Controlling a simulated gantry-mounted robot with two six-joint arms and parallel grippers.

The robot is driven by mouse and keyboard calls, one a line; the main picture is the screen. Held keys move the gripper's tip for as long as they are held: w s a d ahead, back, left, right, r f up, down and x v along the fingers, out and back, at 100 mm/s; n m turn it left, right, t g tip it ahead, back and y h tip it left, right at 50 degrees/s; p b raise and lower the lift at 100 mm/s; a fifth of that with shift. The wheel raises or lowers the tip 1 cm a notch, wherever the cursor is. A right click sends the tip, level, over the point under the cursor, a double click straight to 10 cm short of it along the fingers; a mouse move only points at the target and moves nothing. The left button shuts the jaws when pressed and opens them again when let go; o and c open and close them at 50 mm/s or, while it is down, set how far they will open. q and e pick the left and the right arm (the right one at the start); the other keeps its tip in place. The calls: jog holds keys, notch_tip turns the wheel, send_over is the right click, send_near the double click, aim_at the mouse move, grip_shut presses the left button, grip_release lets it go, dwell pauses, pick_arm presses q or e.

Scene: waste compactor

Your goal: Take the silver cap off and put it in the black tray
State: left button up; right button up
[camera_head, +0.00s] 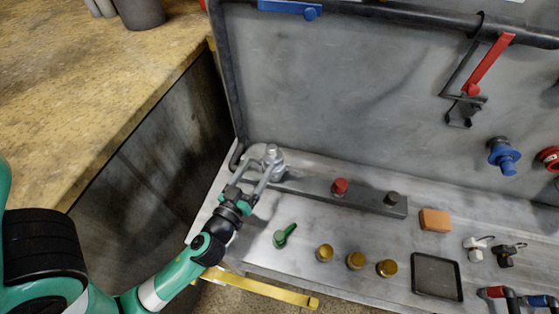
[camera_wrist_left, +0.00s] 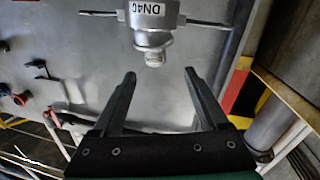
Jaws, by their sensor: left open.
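The silver cap (camera_head: 273,160) stands at the left end of a long grey bar on the workbench, partly behind my left gripper (camera_head: 256,170). In the left wrist view the silver cap (camera_wrist_left: 153,14) carries a "DN40" label and thin rods to both sides, with a round knob at its near end. My left gripper (camera_wrist_left: 158,75) is open and empty there, its fingers apart and the knob just beyond the gap between the tips. The black tray (camera_head: 437,276) lies flat and empty at the front right of the bench. My right gripper is not in view.
A red knob (camera_head: 340,187) and a dark knob (camera_head: 392,198) stand on the bar. A green handle (camera_head: 284,236), several brass caps (camera_head: 356,260) and an orange block (camera_head: 434,220) lie between cap and tray. A grey panel with a red lever (camera_head: 490,63) rises behind.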

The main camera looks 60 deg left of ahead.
aim_at(268, 152)
pick_arm(q)
jog(key=p+x, duration=0.2)
jog(key=x, duration=0.3)
jog(key=shift+w+a+r, duration=0.2)
jog(key=shift+w+a, duration=0.05)
jog(key=shift+w, duration=0.1)
jog(key=shift+w+a+f, duration=0.15)
jog(key=shift+w, duration=0.1)
jog(key=p+x, duration=0.1)
jog(key=x, duration=0.4)
jog(key=shift+w+f, duration=0.15)
jog(key=shift+w, duration=0.05)
grip_shut()
